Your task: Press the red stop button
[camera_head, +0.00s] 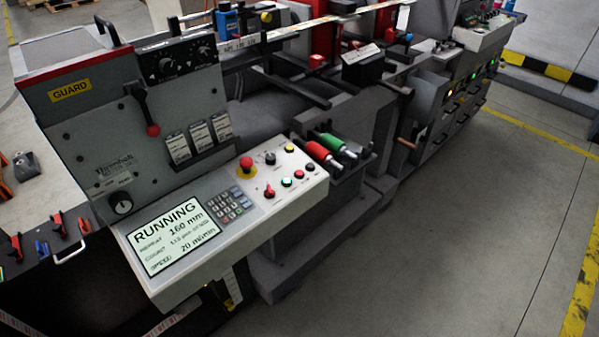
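The control panel (205,215) of the label rewinder slopes toward me, with a lit screen (175,235) reading RUNNING, 160 mm and 20 m/min. A small red button (298,174) sits in a row between a lit pale-green button (286,183) and a dark button (310,168). A larger red mushroom button (246,163) stands on a yellow base at the panel's upper left. A red knob (269,191) is below it. The labels beside the buttons are too small to read. Neither of my grippers is in view.
A grey keypad (226,207) lies right of the screen. A black knob (270,158) and a yellow button (289,148) are on the panel's upper part. Red (318,152) and green (333,143) rollers stick out beside it. Open floor (430,250) lies at right.

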